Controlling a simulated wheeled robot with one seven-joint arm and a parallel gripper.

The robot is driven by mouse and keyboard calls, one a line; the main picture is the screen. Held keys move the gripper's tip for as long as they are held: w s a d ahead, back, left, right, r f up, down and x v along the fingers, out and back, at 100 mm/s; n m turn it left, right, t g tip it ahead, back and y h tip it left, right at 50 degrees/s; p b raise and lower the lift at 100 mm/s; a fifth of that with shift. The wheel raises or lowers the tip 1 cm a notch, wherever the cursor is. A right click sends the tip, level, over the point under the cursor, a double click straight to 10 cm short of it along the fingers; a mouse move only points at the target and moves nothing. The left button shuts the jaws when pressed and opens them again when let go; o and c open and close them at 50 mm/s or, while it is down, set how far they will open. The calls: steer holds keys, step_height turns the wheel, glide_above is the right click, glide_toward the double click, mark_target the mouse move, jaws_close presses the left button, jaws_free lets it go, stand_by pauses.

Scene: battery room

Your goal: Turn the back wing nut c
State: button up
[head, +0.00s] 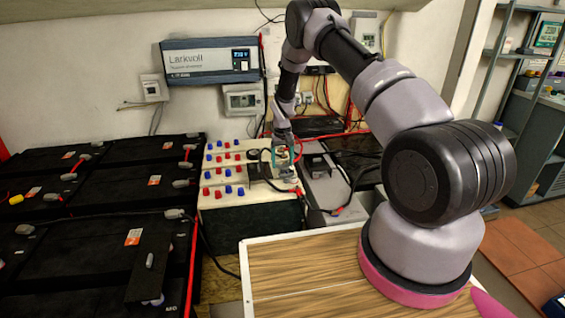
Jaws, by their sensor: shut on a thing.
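My gripper (283,153) points down over the back right part of this top. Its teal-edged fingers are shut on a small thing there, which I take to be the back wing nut. The fingers hide most of it, and its shape and angle are too small to tell. Other wing nuts cannot be made out clearly at this size.
Large black batteries (100,262) fill the left. A grey unit (322,183) with black and red cables sits right of the cream top. Wall boxes, including a blue-and-white inverter (208,60), hang behind. A wooden board (300,270) lies in front.

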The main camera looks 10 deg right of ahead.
stand_by(0.4)
steer(key=o, duration=1.3)
step_height(320, 180, up, 11)
steer(key=shift+f, duration=0.1)
